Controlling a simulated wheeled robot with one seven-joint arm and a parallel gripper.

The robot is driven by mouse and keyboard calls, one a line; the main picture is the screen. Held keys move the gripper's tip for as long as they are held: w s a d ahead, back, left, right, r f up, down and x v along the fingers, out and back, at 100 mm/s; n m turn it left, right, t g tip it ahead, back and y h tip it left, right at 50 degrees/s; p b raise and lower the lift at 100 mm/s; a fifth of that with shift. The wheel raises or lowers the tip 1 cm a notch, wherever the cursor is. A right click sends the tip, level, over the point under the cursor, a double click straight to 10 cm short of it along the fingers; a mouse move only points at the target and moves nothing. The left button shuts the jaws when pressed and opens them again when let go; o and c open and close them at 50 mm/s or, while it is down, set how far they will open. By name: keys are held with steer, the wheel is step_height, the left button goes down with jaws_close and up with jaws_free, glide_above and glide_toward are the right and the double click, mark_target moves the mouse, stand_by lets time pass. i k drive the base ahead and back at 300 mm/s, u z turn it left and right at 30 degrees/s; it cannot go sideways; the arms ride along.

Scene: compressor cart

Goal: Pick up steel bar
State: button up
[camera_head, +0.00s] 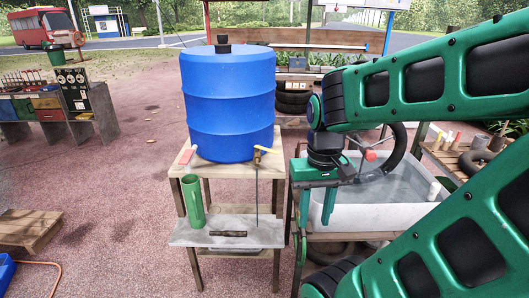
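A short dark bar (228,233), which looks like the steel bar, lies flat on the grey lower shelf (190,237) of the wooden stand below the blue drum. My gripper (317,222) is to the right of the stand, in front of the grey water trough, with its green fingers pointing down. The fingers are apart, and I see nothing between them. The gripper is clear of the bar, well to its right.
A green cylinder (194,203) stands left of the bar. A thin upright line (257,185) runs below the drum's tap. The blue drum (229,105) sits above the shelf. The trough (385,212) is on the right. The paving left of the stand is open.

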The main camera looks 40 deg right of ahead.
mark_target(226, 233)
steer(key=u, duration=1.55)
steer(key=k, duration=0.45)
steer(key=z, duration=1.65)
steer(key=i, duration=0.5)
